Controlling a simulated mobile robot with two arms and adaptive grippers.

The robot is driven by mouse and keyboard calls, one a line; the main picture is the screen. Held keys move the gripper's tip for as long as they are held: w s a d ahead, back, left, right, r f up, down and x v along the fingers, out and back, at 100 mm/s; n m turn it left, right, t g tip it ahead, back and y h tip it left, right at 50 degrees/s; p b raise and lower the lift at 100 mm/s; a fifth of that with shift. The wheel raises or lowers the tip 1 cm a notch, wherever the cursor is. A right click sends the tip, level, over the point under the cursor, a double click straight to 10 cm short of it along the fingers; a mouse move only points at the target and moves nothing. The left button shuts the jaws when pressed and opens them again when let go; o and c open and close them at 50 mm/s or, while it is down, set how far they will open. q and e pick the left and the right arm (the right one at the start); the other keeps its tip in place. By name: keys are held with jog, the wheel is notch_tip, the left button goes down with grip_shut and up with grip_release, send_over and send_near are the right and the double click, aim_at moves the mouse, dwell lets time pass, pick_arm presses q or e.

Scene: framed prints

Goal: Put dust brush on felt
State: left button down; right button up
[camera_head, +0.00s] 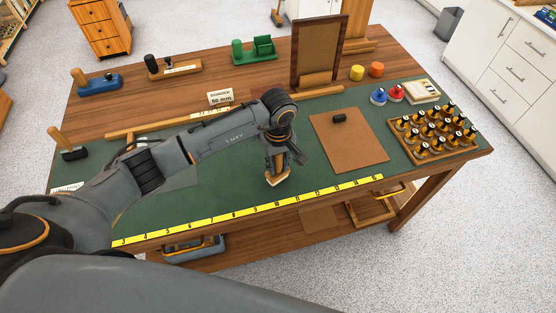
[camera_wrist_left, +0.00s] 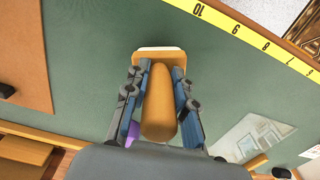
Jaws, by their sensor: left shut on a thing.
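The dust brush (camera_head: 276,181) has an orange-brown wooden handle and pale bristles. My left gripper (camera_head: 277,160) is shut on its handle, above the green mat (camera_head: 230,205). In the left wrist view, the brush (camera_wrist_left: 158,100) lies between the two fingers (camera_wrist_left: 160,105), with its pale bristle edge beyond the fingertips. A flat brown sheet (camera_head: 348,150), which may be the felt, lies to the right of the gripper. It also shows at the left of the wrist view (camera_wrist_left: 22,50). A small black object (camera_head: 339,118) sits on it. My right gripper is not in view.
A yellow ruler strip (camera_head: 250,211) runs along the front edge. A clear pane (camera_wrist_left: 248,137) lies on the mat near the gripper.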

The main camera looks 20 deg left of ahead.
pick_arm(q)
jog(key=shift+f, duration=0.2)
jog(key=c, duration=1.1)
grip_release()
jog(key=shift+r, duration=0.35)
notch_tip(320, 180, up, 11)
jog(key=b, duration=0.4)
jog(key=shift+w+f, duration=0.1)
jog(key=shift+f, duration=0.1)
jog(key=shift+r+b, duration=0.35)
jog(key=shift+r, duration=0.2)
